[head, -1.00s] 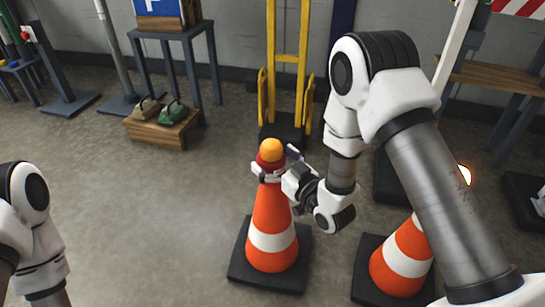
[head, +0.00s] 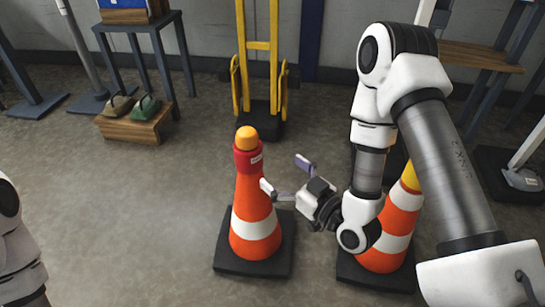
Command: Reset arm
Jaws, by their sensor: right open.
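My right gripper (head: 286,178) is open and empty, just to the right of the upper part of a traffic cone. Its fingers point left toward the cone, and one fingertip shows close to the cone's side; I cannot tell whether it touches. The left traffic cone (head: 254,202) is orange with a white band and stands upright on a black square base. A red lamp with an orange-yellow dome (head: 246,140) sits on its top. My left arm shows only in part at the left edge, and its gripper is out of view.
A second orange and white cone (head: 397,222) stands behind my right arm, partly hidden. A yellow hand truck (head: 260,62) stands by the wall. The floor at left is clear.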

